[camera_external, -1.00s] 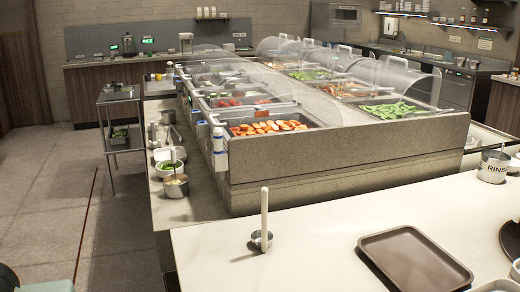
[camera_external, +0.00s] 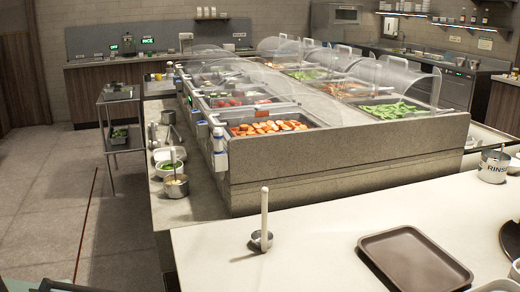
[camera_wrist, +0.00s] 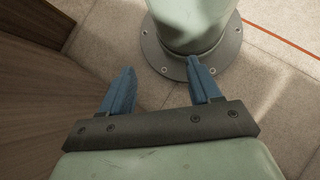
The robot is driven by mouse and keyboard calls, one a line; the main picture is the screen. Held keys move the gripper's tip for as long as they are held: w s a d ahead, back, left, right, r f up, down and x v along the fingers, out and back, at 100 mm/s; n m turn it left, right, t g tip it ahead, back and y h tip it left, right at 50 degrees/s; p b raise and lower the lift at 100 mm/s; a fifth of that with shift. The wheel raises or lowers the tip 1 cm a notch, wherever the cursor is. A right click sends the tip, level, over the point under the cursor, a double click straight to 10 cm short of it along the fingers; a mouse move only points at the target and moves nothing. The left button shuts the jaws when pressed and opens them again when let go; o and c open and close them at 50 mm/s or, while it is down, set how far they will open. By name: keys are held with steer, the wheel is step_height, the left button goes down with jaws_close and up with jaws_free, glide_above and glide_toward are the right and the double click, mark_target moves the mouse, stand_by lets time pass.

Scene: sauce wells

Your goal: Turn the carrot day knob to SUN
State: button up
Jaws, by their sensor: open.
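The pan of carrots (camera_external: 265,127) sits at the near end of the buffet, under a clear curved cover. White fittings with blue parts (camera_external: 218,143) are on the buffet's left side beside this pan. They are too small to tell which is the carrot day knob, or to read any SUN mark. My gripper (camera_wrist: 159,72) is open and empty in the wrist view, its two blue fingers spread over the floor beside my own round base. It is far from the buffet and does not show clearly in the external view.
A white counter (camera_external: 230,240) in front holds an upright-handled ladle (camera_external: 263,236), a brown tray (camera_external: 414,260) and a pot marked RINSE (camera_external: 493,168). Small pots and bowls (camera_external: 176,186) line the ledge left of the buffet. Open floor (camera_external: 45,190) lies at left.

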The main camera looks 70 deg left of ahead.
steer(key=w+a+r+n+t+y, duration=0.15)
steer(key=a+r+n+t, duration=0.35)
steer(key=a, duration=1.3)
steer(key=s+a+r+n+t+y, duration=0.1)
steer(key=a+r+n+t+y, duration=0.35)
steer(key=a, duration=1.35)
steer(key=s+a+r+n+t+y, duration=0.1)
steer(key=s+a+r+n+y, duration=0.15)
steer(key=a+r+n, duration=1.1)
steer(key=s+a+r+n+y, duration=0.2)
steer(key=s+a+r+n, duration=0.15)
steer(key=a+r, duration=1.15)
steer(key=w+d+r+n+t+h, duration=0.2)
steer(key=w+d+r+t+h, duration=0.1)
steer(key=w+d+t, duration=0.6)
steer(key=w+d+r+n+t+h, duration=0.25)
steer(key=w+d+t, duration=0.25)
steer(key=w+d, duration=0.45)
steer(key=w+a+m, duration=0.1)
steer(key=w, duration=1.4)
steer(key=shift+w+a+r, duration=0.15)
steer(key=shift+r, duration=0.15)
